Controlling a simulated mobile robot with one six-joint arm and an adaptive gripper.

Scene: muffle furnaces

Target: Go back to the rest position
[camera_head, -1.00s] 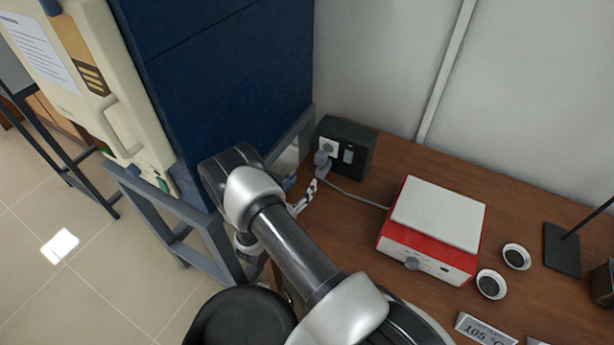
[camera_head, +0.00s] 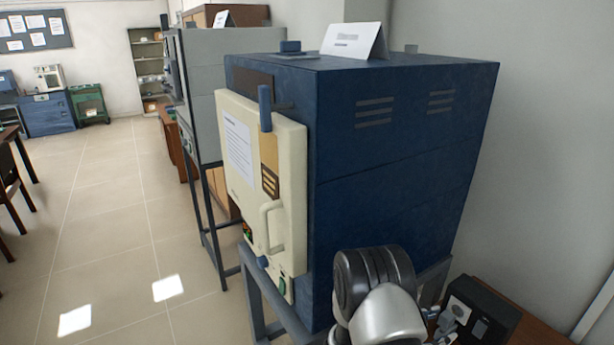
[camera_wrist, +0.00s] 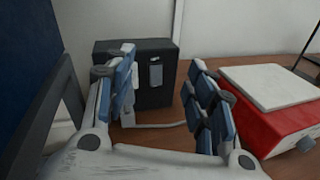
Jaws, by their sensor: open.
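My gripper (camera_wrist: 160,105) is open and empty in the wrist view, its two blue-padded fingers spread apart. It faces a black power box (camera_wrist: 155,72) with a socket and a switch at the back of the wooden table. The left finger overlaps the socket side of the box in the picture; I cannot tell whether it touches. A grey cable runs from the box to the right behind the fingers.
A blue muffle furnace (camera_head: 400,150) with a cream door (camera_head: 262,180) stands on a grey metal stand (camera_head: 262,305) left of the table. A red and white hotplate (camera_wrist: 275,110) is right of my gripper. Open tiled floor (camera_head: 110,220) lies at left.

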